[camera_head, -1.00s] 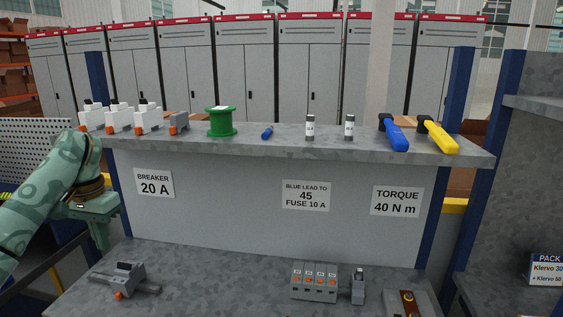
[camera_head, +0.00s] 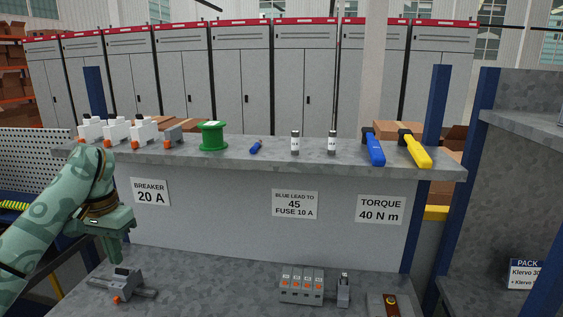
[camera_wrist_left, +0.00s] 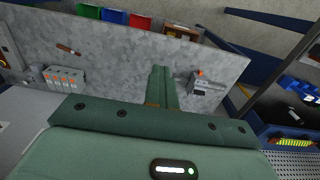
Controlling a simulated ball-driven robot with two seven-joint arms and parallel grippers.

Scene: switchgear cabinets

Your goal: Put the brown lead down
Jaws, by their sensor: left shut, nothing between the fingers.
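My left gripper (camera_head: 118,258) hangs above the left part of the bench, behind the breaker on its rail piece (camera_head: 126,284). In the left wrist view its fingers (camera_wrist_left: 161,72) are together and empty. A small brown piece that looks like the brown lead (camera_wrist_left: 68,49) lies on the bench in the left wrist view, apart from the gripper and near the terminal block (camera_wrist_left: 65,78). I do not see this piece in the head view. My right gripper is in neither view.
The terminal block (camera_head: 302,286) stands on the bench at right. The shelf (camera_head: 270,149) above holds white breakers (camera_head: 90,130), a green spool (camera_head: 213,137), fuses (camera_head: 295,143), a blue tool (camera_head: 373,149) and a yellow tool (camera_head: 414,150). Coloured bins (camera_wrist_left: 114,15) line the bench edge. Mid-bench is clear.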

